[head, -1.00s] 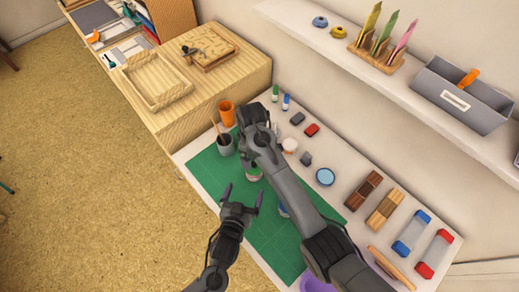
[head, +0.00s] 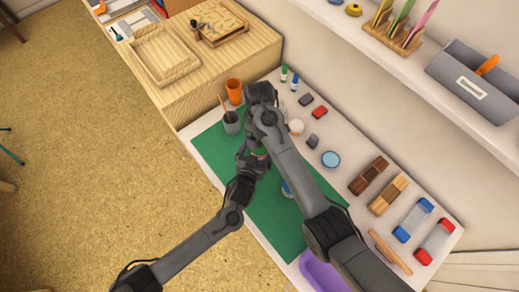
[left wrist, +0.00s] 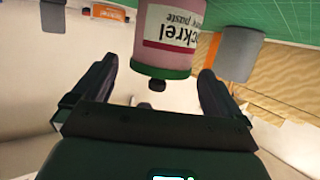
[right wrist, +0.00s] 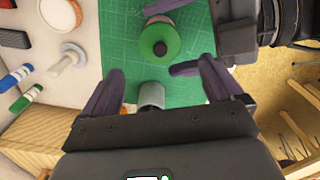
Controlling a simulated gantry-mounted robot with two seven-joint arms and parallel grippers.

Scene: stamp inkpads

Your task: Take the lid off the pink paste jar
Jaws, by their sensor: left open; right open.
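The pink paste jar (left wrist: 172,25) has a pale pink body with a red and white label. Its green lid (right wrist: 160,40) is on it and has a dark knob in the middle. In the left wrist view, upside down, the jar is between and beyond the fingers of my open left gripper (left wrist: 158,88). In the right wrist view that gripper is at the jar's right side. My right gripper (right wrist: 160,88) is open and empty, with the lid beyond its fingertips. In the head view my arms mostly hide the jar.
A green mat (head: 275,222) covers the table's left part. A grey cup (head: 231,123) and an orange cup (head: 234,90) stand close by at the back. Ink pads, markers and a blue round dish (head: 331,159) lie to the right. A shelf runs above.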

